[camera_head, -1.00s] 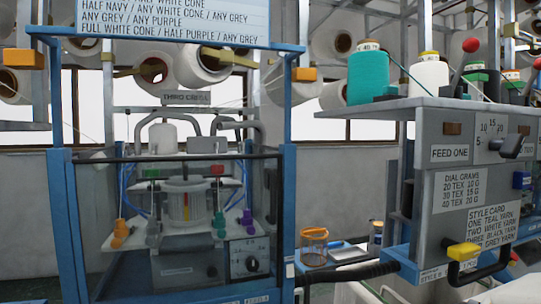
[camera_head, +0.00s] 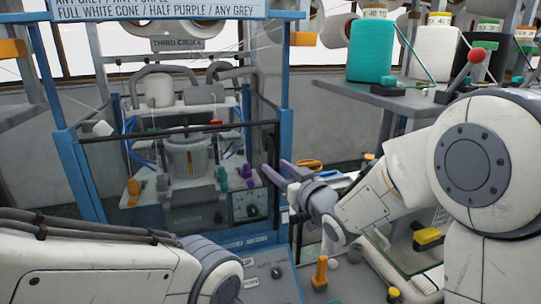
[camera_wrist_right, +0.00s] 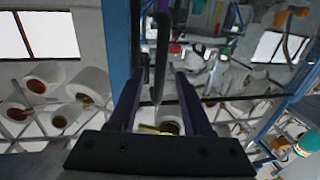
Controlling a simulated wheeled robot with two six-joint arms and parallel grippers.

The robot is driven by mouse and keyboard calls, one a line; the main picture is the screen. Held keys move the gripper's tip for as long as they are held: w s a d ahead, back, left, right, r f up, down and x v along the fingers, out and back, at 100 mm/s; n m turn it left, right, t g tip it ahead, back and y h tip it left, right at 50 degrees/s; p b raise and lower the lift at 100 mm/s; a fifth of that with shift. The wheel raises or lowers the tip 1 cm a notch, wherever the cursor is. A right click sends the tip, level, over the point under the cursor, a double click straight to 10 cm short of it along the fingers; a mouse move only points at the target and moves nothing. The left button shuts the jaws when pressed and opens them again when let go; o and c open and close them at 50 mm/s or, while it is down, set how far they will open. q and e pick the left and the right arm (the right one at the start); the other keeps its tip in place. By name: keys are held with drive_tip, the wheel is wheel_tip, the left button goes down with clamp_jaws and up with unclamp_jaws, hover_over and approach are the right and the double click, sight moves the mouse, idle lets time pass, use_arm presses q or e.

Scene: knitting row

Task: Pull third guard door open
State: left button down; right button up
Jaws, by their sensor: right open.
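The third guard door is a clear panel with a dark top rail (camera_head: 190,129) in the blue-framed machine at the left-centre of the head view. A dark upright handle (camera_wrist_right: 162,58) shows in the right wrist view. My right gripper (camera_head: 275,168) is at the door's right side in the head view, its purple fingers pointing toward the machine. In the right wrist view my right gripper (camera_wrist_right: 158,88) is open, with the handle in line with the gap between its fingers. I cannot tell how deep the handle lies between them. My left arm crosses the bottom left; its gripper is out of view.
A grey shelf (camera_head: 400,98) with a teal yarn cone (camera_head: 370,50) and a white cone (camera_head: 432,53) stands at the right. An orange knob (camera_head: 320,272) stands low in front. Blue machine posts (camera_head: 284,75) flank the door.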

sight(272, 164)
drive_tip(key=shift+p+x, duration=0.65)
drive_tip(key=shift+x, duration=1.25)
clamp_jaws()
